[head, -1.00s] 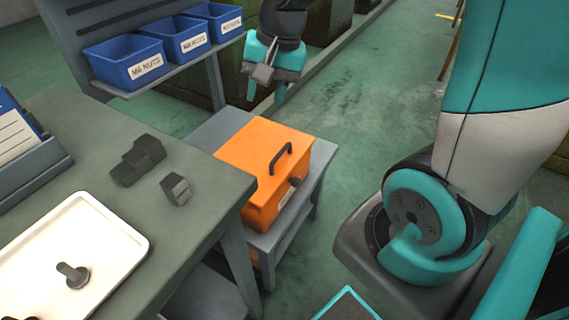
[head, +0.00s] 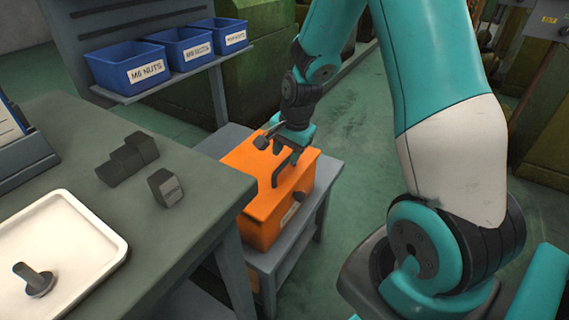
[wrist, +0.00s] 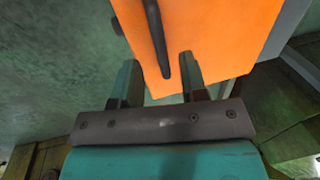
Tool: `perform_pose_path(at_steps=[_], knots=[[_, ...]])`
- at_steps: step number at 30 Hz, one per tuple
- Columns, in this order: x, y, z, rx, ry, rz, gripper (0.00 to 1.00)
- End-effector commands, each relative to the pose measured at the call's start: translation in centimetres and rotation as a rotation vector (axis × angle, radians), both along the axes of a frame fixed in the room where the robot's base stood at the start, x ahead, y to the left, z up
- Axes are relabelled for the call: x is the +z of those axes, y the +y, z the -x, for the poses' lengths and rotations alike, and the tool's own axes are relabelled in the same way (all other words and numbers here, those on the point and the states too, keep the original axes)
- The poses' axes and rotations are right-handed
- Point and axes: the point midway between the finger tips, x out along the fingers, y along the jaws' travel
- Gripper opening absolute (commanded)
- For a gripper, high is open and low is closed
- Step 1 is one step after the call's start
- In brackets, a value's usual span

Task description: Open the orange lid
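The orange lid (head: 248,162) lies closed on top of an orange box (head: 262,232), with a dark arched handle (head: 276,172) on it. My gripper (head: 284,150) is low over the lid, close to the handle, and partly hides it in the head view. In the wrist view the orange lid (wrist: 210,40) fills the upper middle. There the two fingers of my gripper (wrist: 158,62) are apart, and the dark handle (wrist: 154,30) runs between them. I cannot tell whether a finger touches it.
The box stands on a small grey table (head: 318,190). A workbench (head: 190,215) with dark blocks (head: 128,160) and a white tray (head: 100,240) is to the left. Blue bins (head: 128,68) sit on a shelf behind.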

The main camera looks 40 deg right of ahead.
Motion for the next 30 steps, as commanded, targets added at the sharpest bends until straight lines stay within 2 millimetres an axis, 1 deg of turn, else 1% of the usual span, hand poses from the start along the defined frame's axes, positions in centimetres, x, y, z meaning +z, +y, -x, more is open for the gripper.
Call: perform_pose_path(at_steps=[1,6,10,17,20,21,22,23,30], knots=[[-1.1,0.1,-0.1,0.001,0.003,-0.001,0.40],[-2.6,0.2,-0.5,0.001,0.000,0.000,0.40],[-3.0,0.2,-0.6,0.001,-0.001,0.000,0.40],[-3.0,0.2,-0.6,0.001,-0.001,0.000,0.40],[-3.0,0.2,-0.6,0.001,-0.001,0.000,0.19],[-3.0,0.2,-0.6,0.001,-0.001,0.000,0.10],[-3.0,0.2,-0.6,0.001,-0.001,0.000,0.03],[-3.0,0.2,-0.6,0.001,-0.001,0.000,0.00],[-2.8,0.1,-0.6,-0.001,0.003,0.001,0.00]])
